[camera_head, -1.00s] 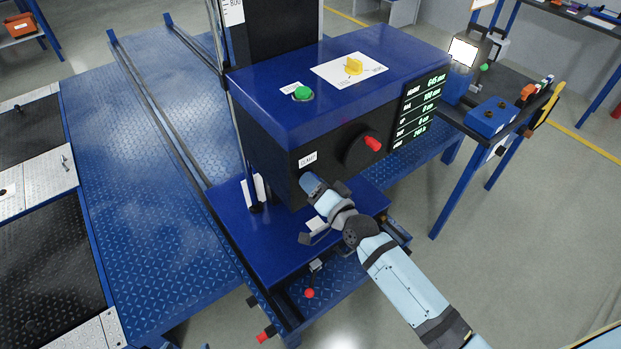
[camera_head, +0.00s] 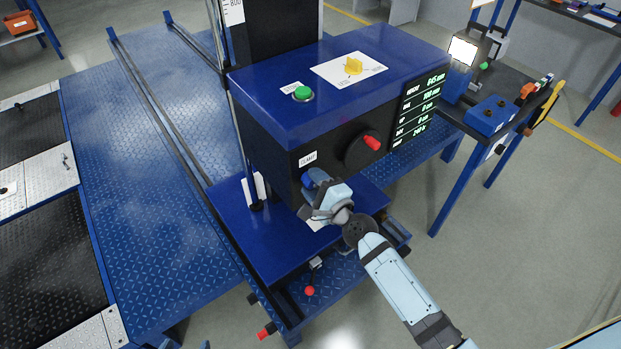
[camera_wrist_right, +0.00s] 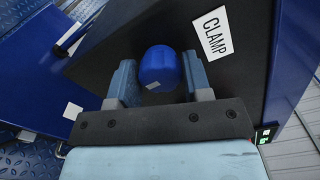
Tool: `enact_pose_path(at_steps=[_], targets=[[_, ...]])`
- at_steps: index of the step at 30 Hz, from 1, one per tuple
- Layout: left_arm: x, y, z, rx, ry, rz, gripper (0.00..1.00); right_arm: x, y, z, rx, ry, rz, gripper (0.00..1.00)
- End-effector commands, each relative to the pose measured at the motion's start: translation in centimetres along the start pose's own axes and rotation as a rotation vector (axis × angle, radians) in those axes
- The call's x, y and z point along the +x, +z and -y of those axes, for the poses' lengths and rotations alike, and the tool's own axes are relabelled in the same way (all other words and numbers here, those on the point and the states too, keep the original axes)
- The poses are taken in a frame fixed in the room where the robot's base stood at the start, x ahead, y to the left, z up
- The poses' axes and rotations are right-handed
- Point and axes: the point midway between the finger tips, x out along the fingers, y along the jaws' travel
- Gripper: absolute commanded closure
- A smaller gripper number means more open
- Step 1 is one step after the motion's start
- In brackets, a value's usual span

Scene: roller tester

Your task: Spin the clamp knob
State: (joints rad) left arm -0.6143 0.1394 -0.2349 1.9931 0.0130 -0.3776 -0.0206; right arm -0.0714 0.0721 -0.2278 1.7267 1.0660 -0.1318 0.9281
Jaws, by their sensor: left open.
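The clamp knob (camera_wrist_right: 159,68) is a rounded blue knob with a small pale mark, on the dark face of the tester's blue housing, beside a white CLAMP label (camera_wrist_right: 215,36). In the head view the knob (camera_head: 313,180) is partly hidden by my right gripper (camera_head: 318,187). In the right wrist view my right gripper (camera_wrist_right: 160,80) has one finger on each side of the knob, close against it.
A black dial with a red handle (camera_head: 372,143) sits right of the knob on the same face. A green button (camera_head: 302,93) and a yellow selector (camera_head: 353,66) are on top. A red-tipped lever (camera_head: 310,290) is below. A side table (camera_head: 490,118) stands to the right.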

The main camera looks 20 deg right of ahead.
Motion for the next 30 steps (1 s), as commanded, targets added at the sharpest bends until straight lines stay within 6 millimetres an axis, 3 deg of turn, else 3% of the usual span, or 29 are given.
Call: enact_pose_path(at_steps=[1,4,5,14,30], targets=[[0.0,0.0,0.0,0.000,0.000,-0.001,0.26,0.0,0.0,-0.1,-0.012,0.001,0.000,0.43],[0.0,0.0,0.0,0.000,0.000,-0.001,0.26,0.0,0.0,0.0,-0.015,0.001,0.000,0.19],[0.0,0.0,0.0,0.000,0.000,-0.001,0.26,0.0,0.0,0.0,-0.015,0.000,0.000,0.16],[0.0,0.0,0.0,0.000,0.000,-0.001,0.26,-0.2,-0.1,0.0,-0.018,0.000,0.000,0.16],[0.0,0.0,0.0,0.000,0.000,-0.001,0.26,-4.4,-0.1,0.0,-0.021,0.001,0.001,0.16]])
